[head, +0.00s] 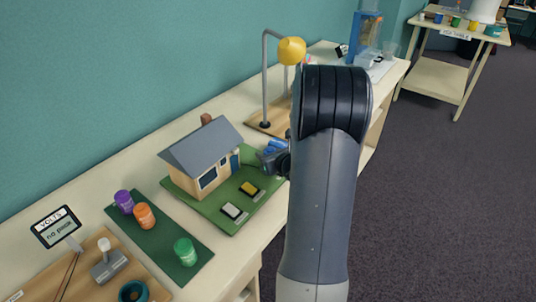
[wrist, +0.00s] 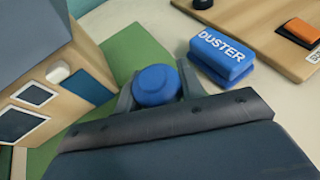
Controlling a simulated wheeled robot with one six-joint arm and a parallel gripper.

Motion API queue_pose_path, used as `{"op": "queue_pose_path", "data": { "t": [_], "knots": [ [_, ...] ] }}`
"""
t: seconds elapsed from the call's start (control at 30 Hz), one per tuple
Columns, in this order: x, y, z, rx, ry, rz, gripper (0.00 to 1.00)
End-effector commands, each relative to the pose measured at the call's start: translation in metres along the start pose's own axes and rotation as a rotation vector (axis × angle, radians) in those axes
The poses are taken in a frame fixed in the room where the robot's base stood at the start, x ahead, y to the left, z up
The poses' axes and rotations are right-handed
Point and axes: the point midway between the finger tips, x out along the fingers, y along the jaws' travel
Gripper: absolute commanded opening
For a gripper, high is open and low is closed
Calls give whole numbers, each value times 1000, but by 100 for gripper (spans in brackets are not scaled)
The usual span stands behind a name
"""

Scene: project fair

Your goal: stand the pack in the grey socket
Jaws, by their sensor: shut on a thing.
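My gripper (wrist: 157,92) is shut on a blue round-topped pack (wrist: 156,78), seen from above between the fingers in the wrist view. In the head view my gripper (head: 274,160) is beside the model house's right end, partly hidden by my arm. A dark, round, open-topped holder (head: 132,291) stands on the wooden board at the lower left; I cannot tell if it is the grey socket. Purple (head: 124,202), orange (head: 144,216) and green (head: 185,251) cylinders stand on a dark green mat (head: 168,240).
A blue duster (wrist: 222,57) lies close to my gripper. A sign (head: 56,227) reads "VOLTS no pack".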

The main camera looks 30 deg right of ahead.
Motion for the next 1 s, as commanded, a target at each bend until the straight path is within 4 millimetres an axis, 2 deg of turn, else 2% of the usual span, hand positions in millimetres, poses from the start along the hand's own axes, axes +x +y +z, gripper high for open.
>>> {"op": "queue_pose_path", "data": {
  "t": [0.23, 0.27, 0.37, 0.67, 1.0],
  "knots": [
    [2, 0, -5, 0, -1, 0, 10],
    [2, 0, -4, 0, -1, 0, 39],
    [2, 0, -4, 0, 0, 0, 46],
    [-2, 0, -4, 0, 0, -1, 46],
    [-29, 0, -3, 0, 0, -1, 46]
  ]
}}
